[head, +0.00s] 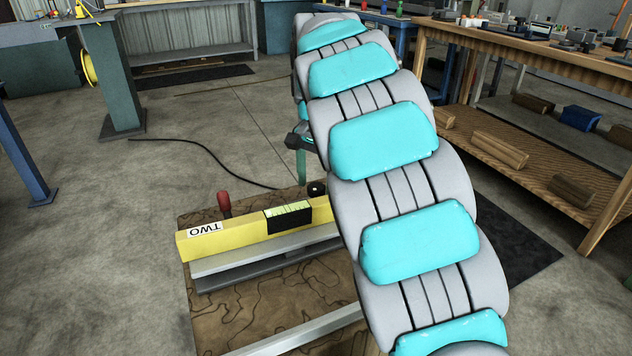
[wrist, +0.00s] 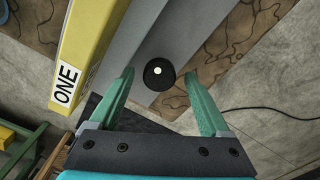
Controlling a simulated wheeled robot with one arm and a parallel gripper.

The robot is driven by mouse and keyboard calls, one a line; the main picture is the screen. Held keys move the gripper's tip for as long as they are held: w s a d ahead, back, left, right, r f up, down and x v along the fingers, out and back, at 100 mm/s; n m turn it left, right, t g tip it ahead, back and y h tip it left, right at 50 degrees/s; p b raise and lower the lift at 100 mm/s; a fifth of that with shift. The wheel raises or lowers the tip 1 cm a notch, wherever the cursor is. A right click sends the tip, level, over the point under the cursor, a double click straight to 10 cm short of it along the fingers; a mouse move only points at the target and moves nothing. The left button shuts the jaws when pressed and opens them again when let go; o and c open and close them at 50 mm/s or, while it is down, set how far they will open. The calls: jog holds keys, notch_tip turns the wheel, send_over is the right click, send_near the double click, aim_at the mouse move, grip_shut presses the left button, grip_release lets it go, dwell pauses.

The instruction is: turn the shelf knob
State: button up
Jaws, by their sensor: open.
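The knob (wrist: 159,74) is round and black with a white dot at its centre. In the wrist view it sits against a grey surface, and its small dark top (head: 317,188) shows in the head view beside my arm. My gripper (wrist: 159,75) is open, with one teal finger on each side of the knob and a visible gap to both. I cannot tell how deep the fingertips reach along it. The yellow shelf piece (wrist: 92,40) carries a "ONE" label in the wrist view; its other face (head: 250,228) reads "TWO" in the head view.
A red-handled tool (head: 224,204) stands behind the yellow piece. A wooden workbench (head: 530,55) is at the right, and a green post (head: 107,75) at the back left.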

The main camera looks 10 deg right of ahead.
jog(key=shift+f, duration=0.25)
grip_shut()
dwell(0.6)
